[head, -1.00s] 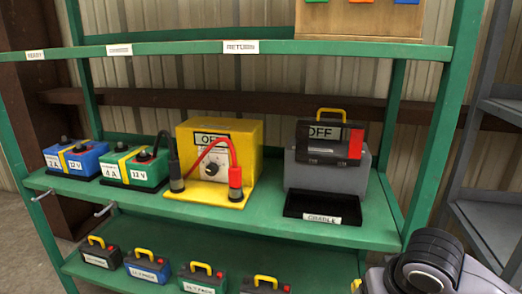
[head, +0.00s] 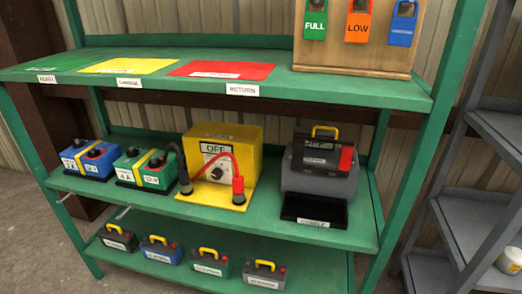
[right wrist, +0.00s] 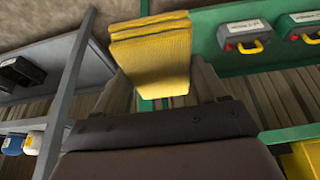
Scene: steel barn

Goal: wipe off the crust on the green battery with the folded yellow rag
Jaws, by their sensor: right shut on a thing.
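The folded yellow rag (right wrist: 150,50) hangs out beyond my right gripper (right wrist: 168,95) in the right wrist view. The gripper is shut on it, clear of the shelf. A small green battery (head: 208,264) with a yellow handle stands on the lowest shelf, between a blue and a grey one. It also shows at the upper right of the right wrist view (right wrist: 300,28), apart from the rag. I cannot make out crust on either. My left gripper is out of view.
A yellow box with red and black clamps (head: 222,160), a blue unit (head: 90,160) and a grey stand with a black tray (head: 316,207) fill the middle shelf. The green rack's upright (head: 395,190) borders grey shelving (head: 470,240) at right.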

